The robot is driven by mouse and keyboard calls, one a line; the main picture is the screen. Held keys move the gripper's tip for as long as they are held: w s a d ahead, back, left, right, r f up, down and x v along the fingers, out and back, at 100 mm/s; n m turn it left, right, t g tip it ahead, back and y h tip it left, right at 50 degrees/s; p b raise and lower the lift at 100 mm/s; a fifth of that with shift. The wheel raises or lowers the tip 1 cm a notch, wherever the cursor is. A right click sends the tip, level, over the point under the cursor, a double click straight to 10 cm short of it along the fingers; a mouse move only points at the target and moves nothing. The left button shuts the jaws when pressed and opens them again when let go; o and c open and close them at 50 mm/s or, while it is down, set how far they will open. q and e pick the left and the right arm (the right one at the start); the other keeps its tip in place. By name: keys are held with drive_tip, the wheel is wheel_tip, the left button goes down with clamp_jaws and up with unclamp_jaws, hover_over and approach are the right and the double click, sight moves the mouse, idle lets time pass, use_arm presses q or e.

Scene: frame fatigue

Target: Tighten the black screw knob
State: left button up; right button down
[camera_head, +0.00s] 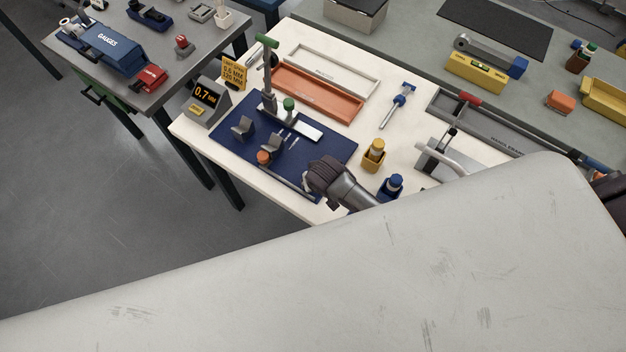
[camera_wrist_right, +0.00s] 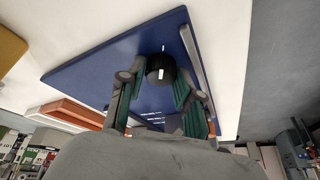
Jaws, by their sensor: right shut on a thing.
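The black screw knob (camera_wrist_right: 161,68), with a white mark on its face, shows in the right wrist view between my right fingers, over the blue board. My right gripper (camera_wrist_right: 162,84) is shut on it. In the head view my right gripper (camera_head: 314,180) reaches over the near right corner of the blue board (camera_head: 233,131) and hides the knob. Grey blocks (camera_head: 243,127), an orange knob (camera_head: 263,157) and a green-handled upright clamp (camera_head: 268,75) stand on the board. A display (camera_head: 205,95) behind reads 0.7. My left gripper is not in view.
An orange tray (camera_head: 316,94) and a cream tray (camera_head: 334,68) lie behind the board. Yellow (camera_head: 373,156) and blue (camera_head: 391,187) holders stand close right of my gripper. My own pale body part covers the lower head view.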

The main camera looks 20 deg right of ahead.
idle(0.4)
drive_tip(key=c, duration=0.8)
unclamp_jaws()
